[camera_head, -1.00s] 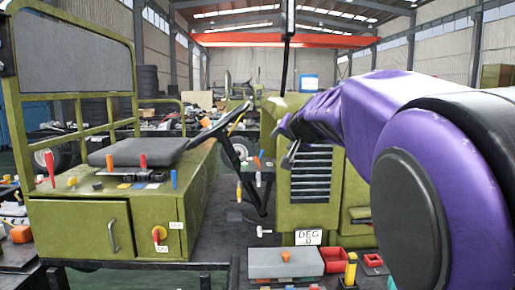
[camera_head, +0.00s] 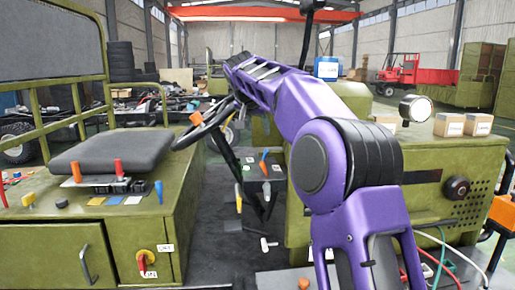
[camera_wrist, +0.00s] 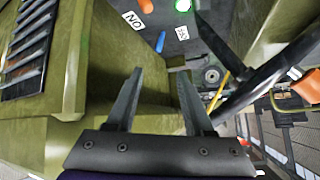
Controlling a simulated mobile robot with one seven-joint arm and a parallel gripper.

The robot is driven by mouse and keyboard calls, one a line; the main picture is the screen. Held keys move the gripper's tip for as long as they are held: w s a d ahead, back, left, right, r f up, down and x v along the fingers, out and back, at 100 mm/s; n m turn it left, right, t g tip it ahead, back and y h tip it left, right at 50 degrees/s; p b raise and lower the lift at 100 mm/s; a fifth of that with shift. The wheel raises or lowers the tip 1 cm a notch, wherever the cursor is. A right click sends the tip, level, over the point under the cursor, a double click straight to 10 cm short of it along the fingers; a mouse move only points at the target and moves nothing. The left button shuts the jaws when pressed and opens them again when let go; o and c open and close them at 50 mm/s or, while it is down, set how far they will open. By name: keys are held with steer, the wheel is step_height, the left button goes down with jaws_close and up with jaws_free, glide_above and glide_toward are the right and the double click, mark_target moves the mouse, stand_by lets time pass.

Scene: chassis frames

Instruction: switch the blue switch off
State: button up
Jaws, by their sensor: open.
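In the wrist view, the blue switch (camera_wrist: 160,42) is a small lever on a dark panel (camera_wrist: 205,47), between an ON label (camera_wrist: 132,20) and an OFF label (camera_wrist: 182,33). Which label it leans to I cannot tell. An orange lever (camera_wrist: 146,6) and a green-lit button (camera_wrist: 183,5) are beyond it. My gripper (camera_wrist: 159,72) is open and empty, its fingertips pointing towards the blue switch but apart from it. In the head view the pedestal (camera_head: 252,178) carries blue (camera_head: 265,154) and orange levers; my fingers are not clear there.
A steering wheel (camera_head: 205,125) stands left of the pedestal, and its dark rim (camera_wrist: 270,75) crosses the wrist view's right. The green hood with a louvred grille (camera_wrist: 28,45) is at the wrist view's left. A green cabinet (camera_head: 55,250) with another blue lever (camera_head: 159,190) stands left.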

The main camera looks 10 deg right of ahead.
mark_target(266, 151)
steer(key=p+x, duration=0.2)
steer(key=x, duration=1.5)
steer(key=shift+w+d+p, duration=0.1)
steer(key=shift+d+p, duration=0.1)
steer(key=shift+p, duration=0.1)
steer(key=shift+c, duration=0.3)
jaws_close()
